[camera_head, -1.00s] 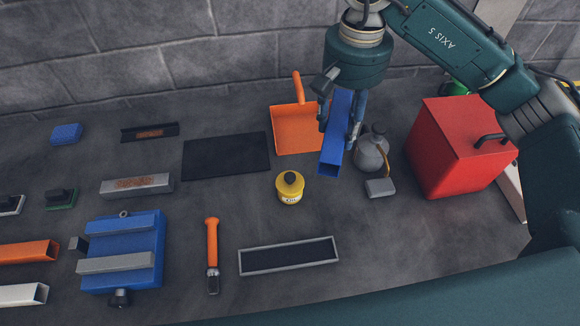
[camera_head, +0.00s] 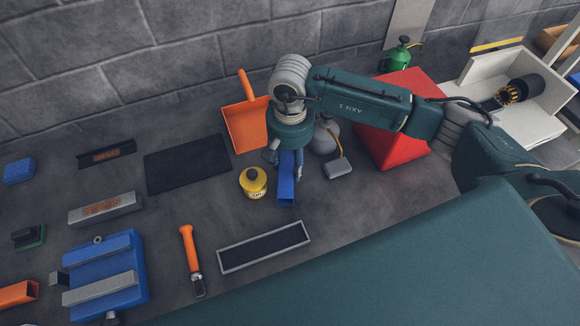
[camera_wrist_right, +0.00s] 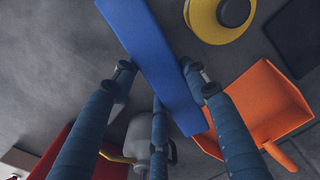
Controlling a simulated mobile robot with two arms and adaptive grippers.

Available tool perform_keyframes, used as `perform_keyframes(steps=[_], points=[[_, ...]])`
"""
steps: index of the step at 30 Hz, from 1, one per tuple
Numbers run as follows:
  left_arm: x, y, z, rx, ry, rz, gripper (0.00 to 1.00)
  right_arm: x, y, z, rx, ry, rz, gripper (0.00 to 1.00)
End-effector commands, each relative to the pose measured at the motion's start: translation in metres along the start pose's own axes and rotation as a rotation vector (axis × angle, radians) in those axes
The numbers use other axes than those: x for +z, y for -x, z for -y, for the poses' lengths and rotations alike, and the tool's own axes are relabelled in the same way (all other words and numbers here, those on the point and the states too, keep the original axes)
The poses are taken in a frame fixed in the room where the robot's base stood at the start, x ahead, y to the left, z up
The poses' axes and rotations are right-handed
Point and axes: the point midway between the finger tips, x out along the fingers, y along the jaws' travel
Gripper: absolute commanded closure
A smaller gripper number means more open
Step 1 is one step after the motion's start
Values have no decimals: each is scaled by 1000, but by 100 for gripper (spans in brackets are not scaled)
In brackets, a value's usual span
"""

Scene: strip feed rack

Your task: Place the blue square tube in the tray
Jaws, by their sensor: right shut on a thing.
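The blue square tube (camera_head: 286,190) is held in my right gripper (camera_head: 285,172), its open end pointing toward me, just right of a yellow can. The gripper hides its upper part. In the right wrist view the tube (camera_wrist_right: 155,62) runs diagonally between the fingers of the gripper (camera_wrist_right: 158,72), which are closed on it. Whether it touches the table is hard to tell. A shallow grey-rimmed tray (camera_head: 266,257) with a dark inside lies in front of it, and nothing is in it. My left gripper is not in view.
An orange-handled tool (camera_head: 190,250) lies left of the tray. A white open container (camera_head: 490,75) stands at the back right.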

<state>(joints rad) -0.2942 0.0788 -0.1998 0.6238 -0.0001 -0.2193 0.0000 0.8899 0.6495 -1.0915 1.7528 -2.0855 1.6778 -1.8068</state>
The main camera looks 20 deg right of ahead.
Motion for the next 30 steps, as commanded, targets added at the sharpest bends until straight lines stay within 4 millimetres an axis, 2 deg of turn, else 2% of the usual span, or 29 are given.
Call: perform_keyframes(steps=[7, 19, 20, 22, 30], points=[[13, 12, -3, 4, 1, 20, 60, 0, -31, 0, -1, -1, 2, 100], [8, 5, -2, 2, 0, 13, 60, 0, -38, 0, -1, 0, -1, 100], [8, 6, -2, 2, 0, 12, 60, 0, -38, 0, 0, 0, 0, 52], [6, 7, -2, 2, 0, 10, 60, 0, -37, 0, 0, 0, 1, 38], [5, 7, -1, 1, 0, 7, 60, 0, -37, 0, 1, 0, 1, 37]])
